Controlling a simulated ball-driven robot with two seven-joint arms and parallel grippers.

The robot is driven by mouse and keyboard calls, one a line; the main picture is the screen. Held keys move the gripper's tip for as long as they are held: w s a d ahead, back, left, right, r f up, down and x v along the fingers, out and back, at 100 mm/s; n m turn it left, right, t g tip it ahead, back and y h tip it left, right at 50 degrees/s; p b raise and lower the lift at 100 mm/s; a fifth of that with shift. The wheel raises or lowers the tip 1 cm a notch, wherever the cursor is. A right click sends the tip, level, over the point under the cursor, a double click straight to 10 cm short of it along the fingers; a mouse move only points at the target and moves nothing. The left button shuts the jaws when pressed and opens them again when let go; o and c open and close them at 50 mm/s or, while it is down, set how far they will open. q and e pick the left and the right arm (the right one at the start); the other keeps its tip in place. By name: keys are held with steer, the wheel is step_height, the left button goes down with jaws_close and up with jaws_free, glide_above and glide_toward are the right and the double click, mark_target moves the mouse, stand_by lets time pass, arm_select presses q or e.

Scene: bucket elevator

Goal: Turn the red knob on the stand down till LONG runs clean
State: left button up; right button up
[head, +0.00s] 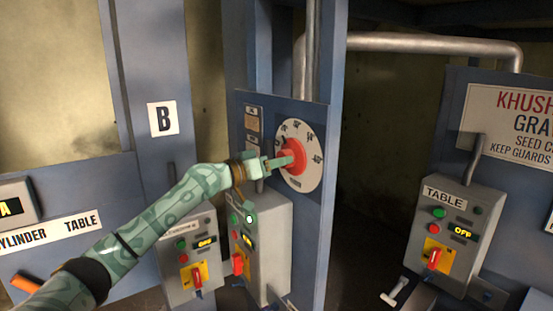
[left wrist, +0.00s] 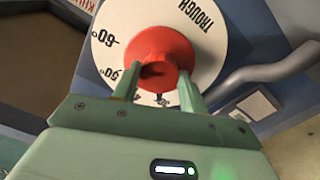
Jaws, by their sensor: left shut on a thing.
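The red knob (head: 291,157) sits at the middle of a white round dial with degree marks (head: 298,182) on the blue stand (head: 325,200). My left gripper (head: 280,162) reaches it from the left and is shut on it. In the left wrist view the red knob (left wrist: 163,60) stands between the two green fingers of my left gripper (left wrist: 160,88). The dial (left wrist: 100,60) there shows the word TROUGH and marks including 60 and 50. The fingers hide part of the dial's lower marks. My right gripper is in neither view. No LONG label is readable.
Below the dial, a grey control box (head: 262,235) with a lit green button stands close under my left wrist. Another grey box (head: 190,250) is left of it. A TABLE box reading OFF (head: 445,232) stands at the right. A dark gap (head: 385,150) lies right of the stand.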

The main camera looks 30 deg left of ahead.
arm_select(q)
steer(key=shift+r+n, duration=0.1)
steer(key=shift+n, duration=0.3)
steer(key=o, duration=1)
steer(key=shift+c, duration=0.2)
steer(key=shift+s+a, duration=0.1)
steer(key=shift+s, duration=0.05)
steer(key=b+v, duration=0.9)
steer(key=v, duration=0.7)
steer(key=shift+s, duration=0.1)
steer(key=shift+a, duration=0.1)
